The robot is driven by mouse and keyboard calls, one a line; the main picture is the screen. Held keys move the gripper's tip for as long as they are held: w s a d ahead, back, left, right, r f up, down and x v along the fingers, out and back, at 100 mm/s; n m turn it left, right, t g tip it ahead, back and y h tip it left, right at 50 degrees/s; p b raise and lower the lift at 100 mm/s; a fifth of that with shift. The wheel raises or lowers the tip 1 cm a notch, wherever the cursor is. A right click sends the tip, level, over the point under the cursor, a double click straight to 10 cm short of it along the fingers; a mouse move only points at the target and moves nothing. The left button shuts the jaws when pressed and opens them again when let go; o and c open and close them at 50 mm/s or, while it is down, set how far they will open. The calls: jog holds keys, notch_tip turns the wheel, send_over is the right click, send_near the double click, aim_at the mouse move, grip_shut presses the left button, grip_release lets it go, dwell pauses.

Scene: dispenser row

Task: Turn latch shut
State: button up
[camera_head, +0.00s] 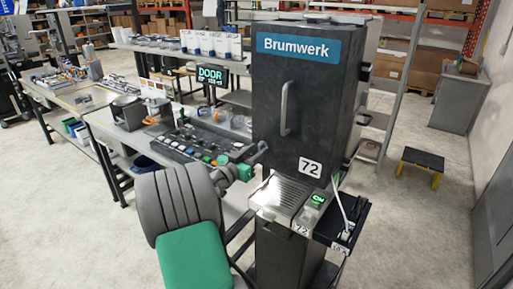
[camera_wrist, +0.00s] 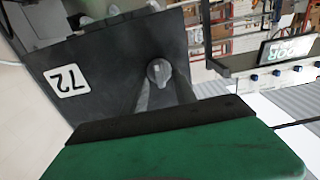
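The dark dispenser cabinet (camera_head: 300,115) marked "Brumwerk" and 72 stands at centre in the head view, its front door looking closed. A round grey latch knob (camera_wrist: 158,72) sits on a dark cabinet face in the wrist view, with the 72 label beside it. In the head view, my gripper (camera_head: 258,152) reaches the cabinet's left side, where the knob is mostly hidden. In the wrist view, two dark fingers run up to the knob, one on each side. I cannot tell whether they touch it.
A lit sign (camera_head: 211,76) reads "DOOR"; its lower line is unclear. A control panel (camera_head: 200,142) lies on the bench left of the cabinet. A small display (camera_head: 316,200) glows green below the door. A black-topped step stool (camera_head: 423,160) stands right, with open floor around it.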

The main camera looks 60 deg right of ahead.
jog(key=shift+d, duration=0.35)
jog(key=shift+c, duration=0.3)
grip_shut()
